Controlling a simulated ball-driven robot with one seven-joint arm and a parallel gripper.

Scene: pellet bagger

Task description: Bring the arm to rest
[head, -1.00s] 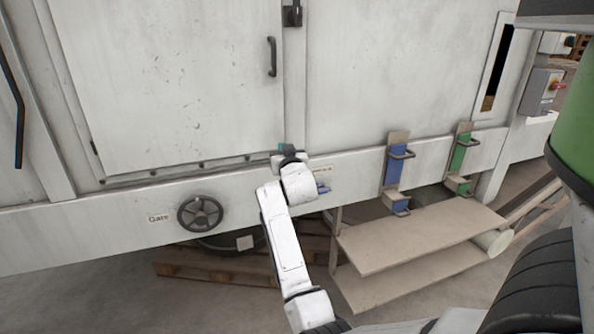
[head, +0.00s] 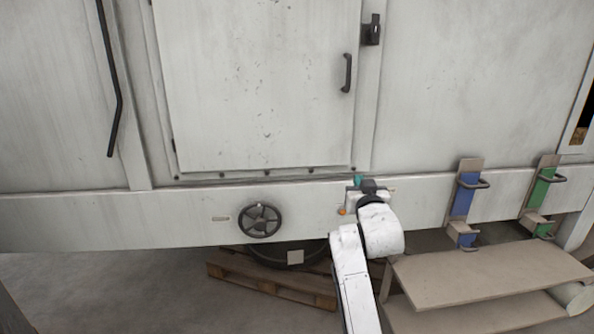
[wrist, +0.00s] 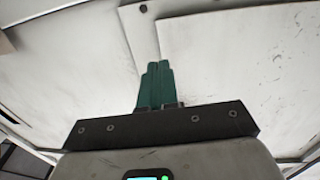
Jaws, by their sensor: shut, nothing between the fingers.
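My gripper (head: 359,181) is at the front of the white machine (head: 270,85), by the lower rail right of the handwheel. Its teal fingers (wrist: 155,84) are together in the wrist view, with nothing between them. White machine panels fill the view beyond the fingertips. My white arm reaches up to it from the bottom of the head view. Whether the gripper touches the machine I cannot tell.
A black handwheel (head: 259,220) sits on the rail left of my gripper. A door handle (head: 347,73) is above it. Blue (head: 463,197) and green (head: 541,190) holders and a beige shelf (head: 487,272) stand to the right. A wooden pallet (head: 270,284) lies below.

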